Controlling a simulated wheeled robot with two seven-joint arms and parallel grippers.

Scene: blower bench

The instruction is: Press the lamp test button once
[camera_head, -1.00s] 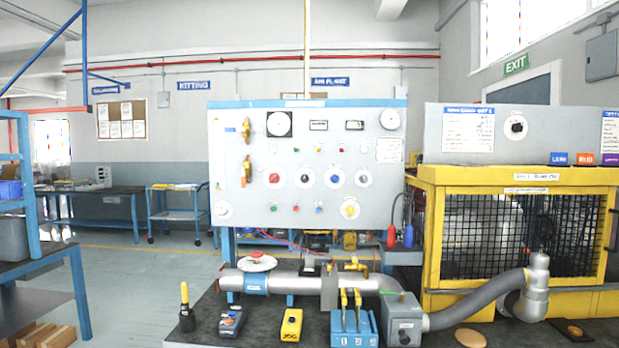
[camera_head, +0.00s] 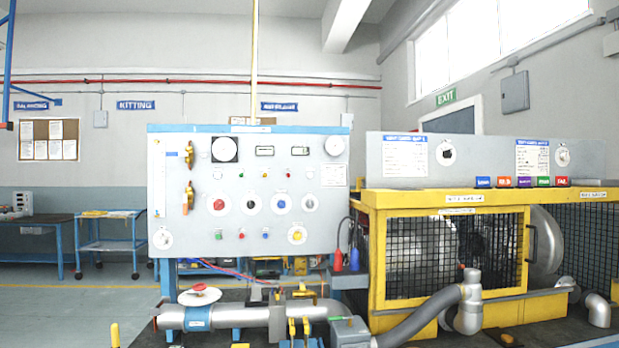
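A grey control panel (camera_head: 335,220) with a blue top edge stands upright at the centre left. Its lower row has a small green button (camera_head: 219,235), a red button (camera_head: 241,235), a blue button (camera_head: 265,235) and a larger yellow button (camera_head: 297,235). Above it is a row of round knobs, including a red knob (camera_head: 219,203) and a blue-centred knob (camera_head: 281,204). Small green and red lamps (camera_head: 264,175) sit higher. The labels are too small to read, so I cannot tell which button is the lamp test. Neither gripper is in view.
A yellow mesh-sided enclosure (camera_head: 450,200) fills the right, with coloured tags (camera_head: 524,182) above it. A grey pipe with a red-and-white handwheel (camera_head: 200,294) runs in front of the panel. A grey hose (camera_head: 425,318) curves at the front. Open floor (camera_head: 75,315) lies left.

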